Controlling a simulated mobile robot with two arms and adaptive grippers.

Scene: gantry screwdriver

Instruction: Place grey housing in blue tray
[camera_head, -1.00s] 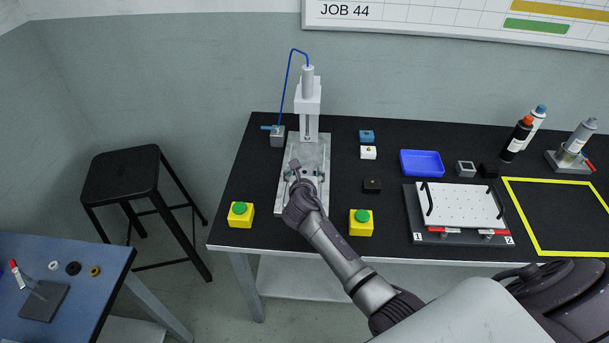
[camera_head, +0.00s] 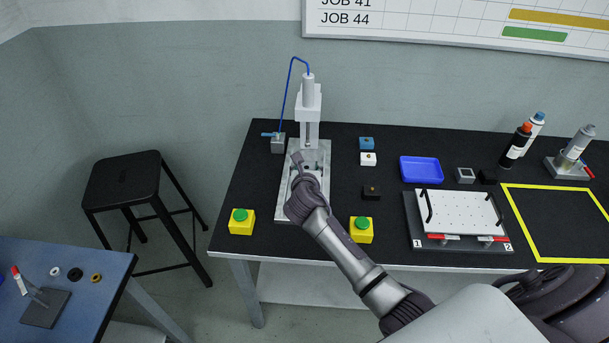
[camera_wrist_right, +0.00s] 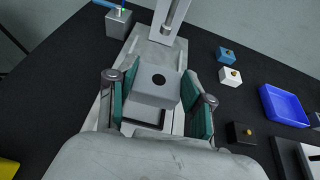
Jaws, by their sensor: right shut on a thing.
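The grey housing (camera_wrist_right: 157,86) is a block with a dark round hole in its top. In the right wrist view it sits between the green pads of my right gripper (camera_wrist_right: 158,97), which is shut on it. A dark rectangular outline shows just below it on the fixture plate; I cannot tell the gap. In the head view my right gripper (camera_head: 299,172) is over the metal plate of the screwdriver gantry (camera_head: 310,110) and mostly hides the housing. The blue tray (camera_head: 421,170) lies empty to the right; it also shows in the right wrist view (camera_wrist_right: 284,106). My left gripper is not in view.
Blue (camera_head: 367,143), white (camera_head: 368,159) and black (camera_head: 371,194) blocks stand between gantry and tray. Yellow button boxes (camera_head: 241,222) (camera_head: 361,230) flank the plate in front. A white perforated plate fixture (camera_head: 461,215) lies in front of the tray. Bottles (camera_head: 516,146) stand at the back right.

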